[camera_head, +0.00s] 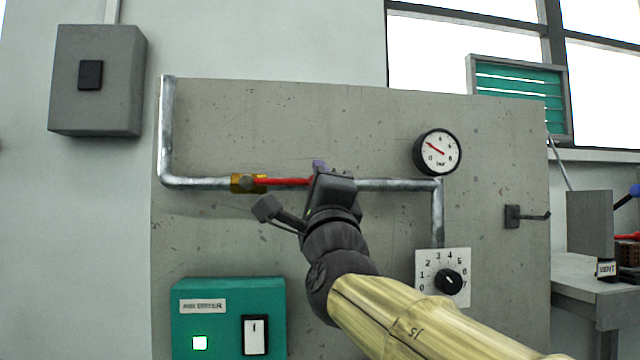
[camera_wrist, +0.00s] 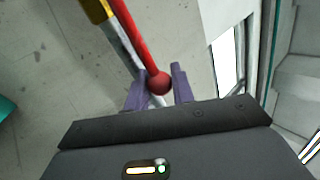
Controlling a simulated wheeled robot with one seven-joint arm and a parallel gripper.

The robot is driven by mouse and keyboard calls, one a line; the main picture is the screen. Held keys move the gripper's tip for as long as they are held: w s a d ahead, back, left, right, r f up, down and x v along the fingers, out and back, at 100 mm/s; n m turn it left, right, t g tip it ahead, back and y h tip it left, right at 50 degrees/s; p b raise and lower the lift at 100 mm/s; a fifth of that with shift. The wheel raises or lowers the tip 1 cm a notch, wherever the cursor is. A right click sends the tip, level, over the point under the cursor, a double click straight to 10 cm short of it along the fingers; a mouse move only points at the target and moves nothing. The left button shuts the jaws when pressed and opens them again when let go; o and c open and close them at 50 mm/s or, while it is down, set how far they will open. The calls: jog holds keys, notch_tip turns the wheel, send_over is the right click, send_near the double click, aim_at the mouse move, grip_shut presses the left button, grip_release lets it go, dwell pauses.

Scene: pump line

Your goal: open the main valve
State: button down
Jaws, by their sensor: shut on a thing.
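The main valve is a brass body (camera_head: 246,183) on the horizontal grey pipe, with a red lever (camera_head: 288,181) that lies along the pipe and points right. In the wrist view the red lever (camera_wrist: 133,38) ends in a round red knob (camera_wrist: 159,83). The brass body (camera_wrist: 97,9) shows at the top of that view. My gripper (camera_wrist: 162,86) has its purple fingers on both sides of the knob and is shut on it. In the head view my gripper (camera_head: 318,168) hides the lever's end and part of the pipe.
A pressure gauge (camera_head: 437,152) sits above the pipe's right end, its needle at the low left part of the scale. A numbered dial (camera_head: 448,282) is below it. A green box (camera_head: 228,318) with a lit lamp and switch is at lower left. A hook (camera_head: 526,216) sticks out at right.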

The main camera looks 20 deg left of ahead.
jog(key=c, duration=1.2)
grip_release()
jog(key=shift+s+r, duration=0.1)
jog(key=shift+c, duration=0.2)
jog(key=shift+s+d+f+b, duration=0.1)
jog(key=shift+s+f+b, duration=0.1)
jog(key=shift+f+b, duration=0.15)
jog(key=b+v, duration=0.9)
jog(key=v, duration=0.7)
jog(key=shift+s, duration=0.3)
jog(key=shift+w+d+f, duration=0.1)
jog(key=shift+d+f, duration=0.05)
jog(key=shift+f, duration=0.05)
